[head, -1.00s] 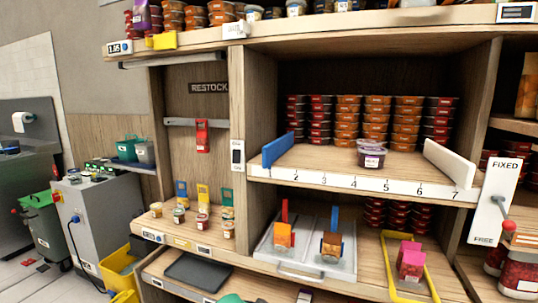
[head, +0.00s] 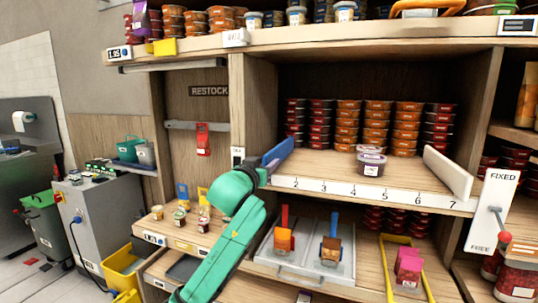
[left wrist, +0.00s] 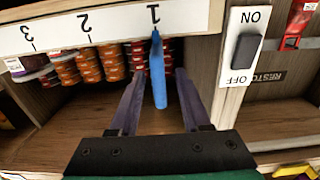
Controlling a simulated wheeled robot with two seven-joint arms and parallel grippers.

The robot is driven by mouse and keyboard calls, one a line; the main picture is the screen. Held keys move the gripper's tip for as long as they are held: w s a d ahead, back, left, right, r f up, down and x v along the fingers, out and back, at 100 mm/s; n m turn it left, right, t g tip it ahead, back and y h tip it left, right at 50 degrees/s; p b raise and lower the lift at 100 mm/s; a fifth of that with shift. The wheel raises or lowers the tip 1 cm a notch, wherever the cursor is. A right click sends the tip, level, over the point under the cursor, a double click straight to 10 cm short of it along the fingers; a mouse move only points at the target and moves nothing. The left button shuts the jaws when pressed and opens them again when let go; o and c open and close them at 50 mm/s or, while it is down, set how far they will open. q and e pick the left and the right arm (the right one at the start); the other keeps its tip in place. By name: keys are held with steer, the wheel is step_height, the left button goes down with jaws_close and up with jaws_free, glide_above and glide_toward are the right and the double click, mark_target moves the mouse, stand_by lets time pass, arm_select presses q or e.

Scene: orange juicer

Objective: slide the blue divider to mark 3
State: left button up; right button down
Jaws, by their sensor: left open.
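The blue divider (head: 281,154) stands upright at the left end of the middle shelf, beside mark 1, as the left wrist view shows the divider (left wrist: 158,80) there. The white number strip (head: 375,191) runs along the shelf front; mark 3 (head: 324,188) is to the divider's right. My left gripper (head: 265,169) is at the divider's front end. In the left wrist view, my left gripper (left wrist: 159,74) is open, one finger on each side of the divider, with gaps visible. Mark 1 is hidden by my gripper in the head view. My right gripper is not in view.
A purple-lidded tub (head: 371,162) sits near the shelf front by marks 4 and 5. Tub stacks (head: 348,122) fill the back. A white divider (head: 447,171) stands at the right end. A FIXED/FREE panel (head: 492,205) has a red-knobbed lever pointing down. Marks 2 to 3 are clear in front.

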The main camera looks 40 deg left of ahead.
arm_select(q)
steer(key=x, duration=0.2)
steer(key=shift+w+a, duration=0.1)
steer(key=shift+w, duration=0.15)
jaws_close()
stand_by(1.2)
